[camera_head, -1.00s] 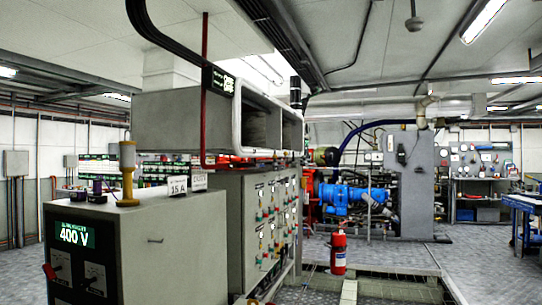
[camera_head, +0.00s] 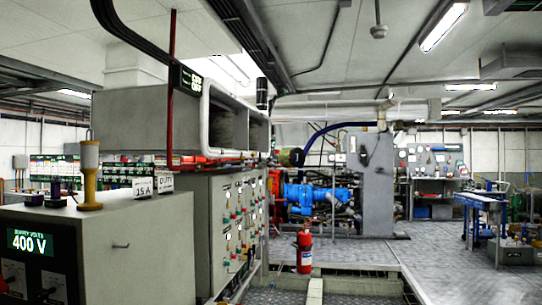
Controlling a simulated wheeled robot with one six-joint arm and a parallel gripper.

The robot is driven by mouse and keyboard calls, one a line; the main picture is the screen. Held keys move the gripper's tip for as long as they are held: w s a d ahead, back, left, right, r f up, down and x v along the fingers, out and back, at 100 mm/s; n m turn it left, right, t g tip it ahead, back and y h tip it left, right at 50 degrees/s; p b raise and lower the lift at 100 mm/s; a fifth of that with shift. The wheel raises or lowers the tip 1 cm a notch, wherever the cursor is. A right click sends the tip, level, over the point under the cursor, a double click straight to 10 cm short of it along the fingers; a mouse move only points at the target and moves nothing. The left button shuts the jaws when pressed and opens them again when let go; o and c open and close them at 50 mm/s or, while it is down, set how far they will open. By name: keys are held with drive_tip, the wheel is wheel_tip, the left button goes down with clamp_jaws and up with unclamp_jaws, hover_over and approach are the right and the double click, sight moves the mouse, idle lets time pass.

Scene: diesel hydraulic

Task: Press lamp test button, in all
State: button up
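No lamp test button can be made out at this distance. A grey control panel (camera_head: 219,220) with rows of small coloured knobs and lamps stands left of centre, seen at a slant. In front of it at the left is a grey cabinet (camera_head: 150,245) with a green display (camera_head: 30,242) reading 400 V and dark switches below it. Their labels are too small to read. My gripper does not show in this view.
A red fire extinguisher (camera_head: 304,250) stands on the floor right of the panel. Blue machinery (camera_head: 313,198) and a tall grey cabinet (camera_head: 371,190) stand behind. A blue workbench (camera_head: 482,202) is at the right. The patterned floor (camera_head: 430,250) between is open.

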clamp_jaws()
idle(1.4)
